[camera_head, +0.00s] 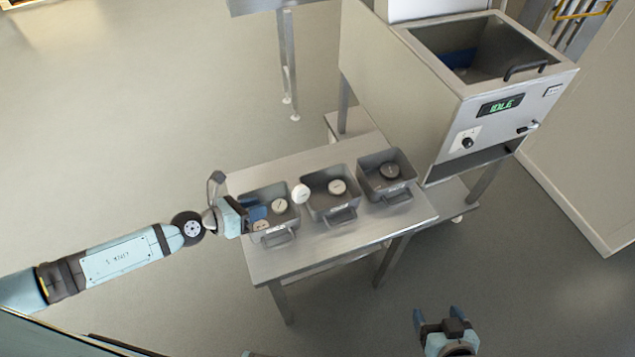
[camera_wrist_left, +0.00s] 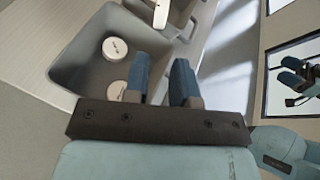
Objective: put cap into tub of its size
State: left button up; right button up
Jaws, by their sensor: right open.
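Three grey tubs stand in a row on a steel table. The left tub (camera_head: 262,238) holds two white caps (camera_head: 279,205) (camera_head: 261,225); the wrist view shows these caps (camera_wrist_left: 116,47) (camera_wrist_left: 118,90) inside it. Another white cap (camera_head: 300,193) is at the rims between the left and middle tubs; it looks tilted, and its support is unclear. The middle tub (camera_head: 318,208) holds a white cap (camera_head: 337,187). The right tub (camera_head: 372,189) holds a dark cap (camera_head: 390,171). My left gripper (camera_head: 256,207) is at the left tub, fingers (camera_wrist_left: 163,75) apart and empty. My right gripper (camera_head: 437,316) is open and empty.
A steel machine (camera_head: 480,110) with an open hopper and a display reading IDLE stands behind the table at right. The tubs have front handles. The steel table (camera_head: 350,240) has a bare front strip.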

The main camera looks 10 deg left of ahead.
aim_at(293, 195)
pick_arm(q)
jog(key=x, duration=0.8)
jog(key=shift+w+d, duration=0.1)
jog(key=x, duration=0.5)
jog(key=shift+w+d+r, duration=0.1)
jog(key=shift+w+d, duration=0.1)
jog(key=shift+w, duration=0.15)
jog(key=shift+s, duration=0.1)
grip_shut()
